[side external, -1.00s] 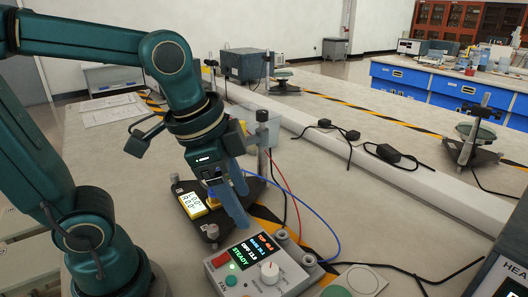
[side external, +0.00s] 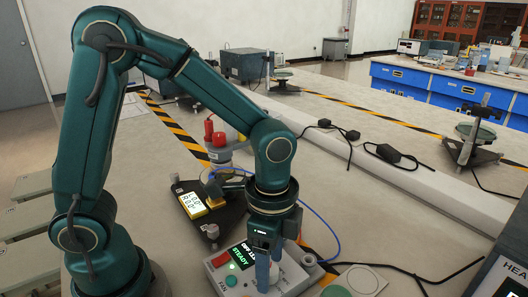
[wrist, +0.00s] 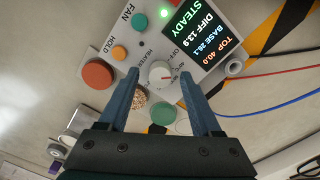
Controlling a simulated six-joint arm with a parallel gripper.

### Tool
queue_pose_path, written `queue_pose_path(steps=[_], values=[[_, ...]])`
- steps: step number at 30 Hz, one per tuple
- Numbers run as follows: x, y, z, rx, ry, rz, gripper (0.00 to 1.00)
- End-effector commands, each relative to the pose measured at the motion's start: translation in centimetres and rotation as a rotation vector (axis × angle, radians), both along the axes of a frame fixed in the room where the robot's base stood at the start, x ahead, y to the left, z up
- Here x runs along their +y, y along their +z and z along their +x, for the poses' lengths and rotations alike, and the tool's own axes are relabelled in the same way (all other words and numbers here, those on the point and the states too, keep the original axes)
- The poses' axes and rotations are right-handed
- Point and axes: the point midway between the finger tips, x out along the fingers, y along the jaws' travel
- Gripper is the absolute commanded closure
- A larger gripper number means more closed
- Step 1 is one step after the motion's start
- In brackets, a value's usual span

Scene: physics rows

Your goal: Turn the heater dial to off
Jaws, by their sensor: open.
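The heater dial (wrist: 160,73) is a small white knob with a thin red mark on the control box (wrist: 113,15). The wrist view shows it between the fingertips of my gripper (wrist: 158,76), which is open with a gap on both sides. The red mark points to the right in that view, and part of the OFF lettering shows beside the dial. In the side view my gripper (side external: 268,264) points down over the box (side external: 218,271), and its fingers and wrist hide the dial.
Red and blue leads and a black stand (side external: 215,222) are close by.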

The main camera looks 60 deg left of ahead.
Motion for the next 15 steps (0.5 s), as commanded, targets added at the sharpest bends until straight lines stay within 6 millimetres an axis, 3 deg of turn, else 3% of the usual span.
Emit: queue_pose_path(steps=[10,15], values=[[0.01,-0.56,-0.02,-0.001,0.001,-0.001,0.34],[0.01,-0.54,-0.02,-0.001,0.001,-0.001,0.99]])
